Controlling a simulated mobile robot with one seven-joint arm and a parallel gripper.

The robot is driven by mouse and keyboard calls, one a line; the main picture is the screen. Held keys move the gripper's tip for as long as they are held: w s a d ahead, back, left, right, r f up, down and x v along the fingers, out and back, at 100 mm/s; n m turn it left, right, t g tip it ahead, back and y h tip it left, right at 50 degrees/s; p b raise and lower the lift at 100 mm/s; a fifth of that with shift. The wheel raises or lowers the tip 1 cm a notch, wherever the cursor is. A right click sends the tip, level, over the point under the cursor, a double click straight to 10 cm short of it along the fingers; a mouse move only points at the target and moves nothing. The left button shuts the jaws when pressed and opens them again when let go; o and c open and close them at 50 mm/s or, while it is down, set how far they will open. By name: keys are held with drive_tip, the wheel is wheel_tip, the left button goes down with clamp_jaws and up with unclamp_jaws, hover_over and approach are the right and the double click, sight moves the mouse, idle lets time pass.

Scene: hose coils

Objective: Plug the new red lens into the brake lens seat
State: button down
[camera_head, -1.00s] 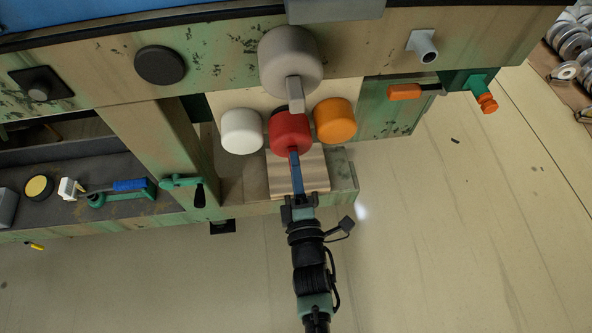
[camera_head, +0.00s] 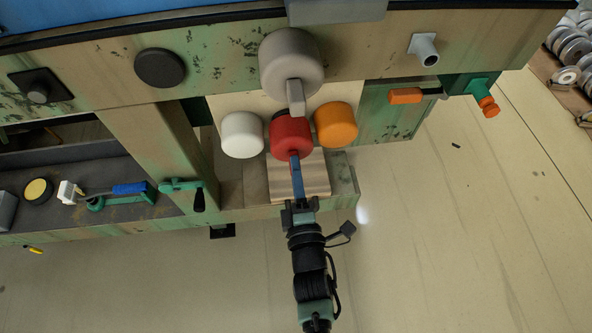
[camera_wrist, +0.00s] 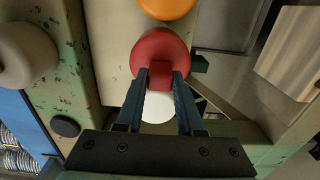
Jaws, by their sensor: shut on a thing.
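The red lens (camera_head: 291,136) is a round red cap between the white lens (camera_head: 242,134) and the orange lens (camera_head: 336,124) on the pale panel. My gripper (camera_head: 295,160) comes up from below and is shut on it. In the wrist view, my two blue fingers (camera_wrist: 161,80) close on the square red tab of the red lens (camera_wrist: 160,48). A dark sliver, perhaps the brake lens seat (camera_head: 281,113), shows just above the red lens in the head view; the rest is hidden behind it. I cannot tell whether lens and seat touch.
A big grey knob (camera_head: 290,62) with a handle stands out just above the red lens. A striped wooden block (camera_head: 310,180) lies below, beside my fingers. A green shelf with tools (camera_head: 120,190) is at left; open floor (camera_head: 450,200) lies at right.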

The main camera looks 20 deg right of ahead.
drive_tip(key=shift+b+x, duration=0.55)
drive_tip(key=shift+x, duration=0.6)
idle(0.6)
drive_tip(key=shift+c, duration=1.8)
unclamp_jaws()
drive_tip(key=shift+s, duration=0.25)
drive_tip(key=shift+p+v, duration=0.4)
drive_tip(key=shift+v, duration=1.6)
drive_tip(key=v, duration=1.3)
drive_tip(key=shift+b, duration=0.4)
